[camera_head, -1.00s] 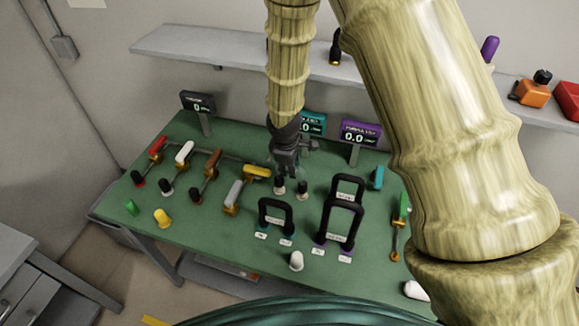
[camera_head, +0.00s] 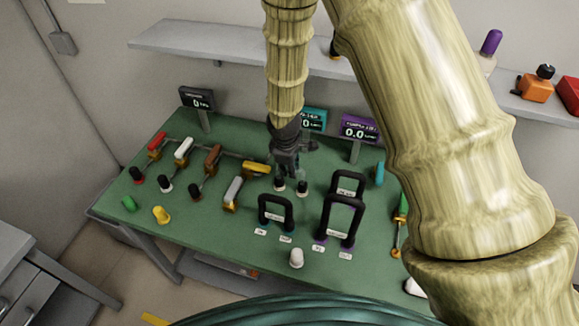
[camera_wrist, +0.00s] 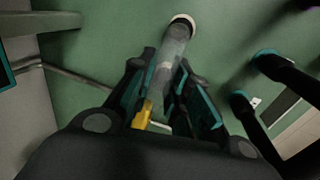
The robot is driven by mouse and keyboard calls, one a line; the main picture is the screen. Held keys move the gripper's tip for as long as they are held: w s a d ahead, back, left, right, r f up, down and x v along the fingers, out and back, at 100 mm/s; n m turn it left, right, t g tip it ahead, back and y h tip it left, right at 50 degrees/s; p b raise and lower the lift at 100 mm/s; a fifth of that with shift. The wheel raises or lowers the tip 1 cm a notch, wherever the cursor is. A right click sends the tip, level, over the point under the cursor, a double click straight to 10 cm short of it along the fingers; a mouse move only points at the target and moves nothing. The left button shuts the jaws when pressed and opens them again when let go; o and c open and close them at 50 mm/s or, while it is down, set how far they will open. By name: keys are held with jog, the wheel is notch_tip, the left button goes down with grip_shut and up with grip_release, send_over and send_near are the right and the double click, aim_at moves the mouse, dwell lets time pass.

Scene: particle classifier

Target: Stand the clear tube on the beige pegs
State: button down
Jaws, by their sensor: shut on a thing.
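My gripper (camera_head: 288,163) hangs over the back middle of the green table. In the wrist view my gripper (camera_wrist: 164,72) is shut on the clear tube (camera_wrist: 173,50), which is see-through grey and extends past the fingertips. The tube's far end lines up with a pale round collar (camera_wrist: 182,21); I cannot tell whether they touch. In the head view two short dark pegs with pale beige bases, one left (camera_head: 279,184) and one right (camera_head: 302,188), stand just below the gripper. The tube is hard to make out there.
Black looped tubes (camera_head: 275,211) (camera_head: 342,219) stand in front and to the right. Handled valves (camera_head: 233,193) line the left. A white knob (camera_head: 296,258) is at the front. Display stands (camera_head: 358,130) are behind.

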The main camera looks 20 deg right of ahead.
jog(key=c, duration=1.3)
grip_release()
jog(key=r, duration=0.4)
jog(key=s+a+r, duration=0.1)
jog(key=r, duration=0.2)
jog(key=s+r, duration=0.1)
jog(key=r, duration=0.3)
jog(key=shift+a+r, duration=0.15)
jog(key=shift+r, duration=0.2)
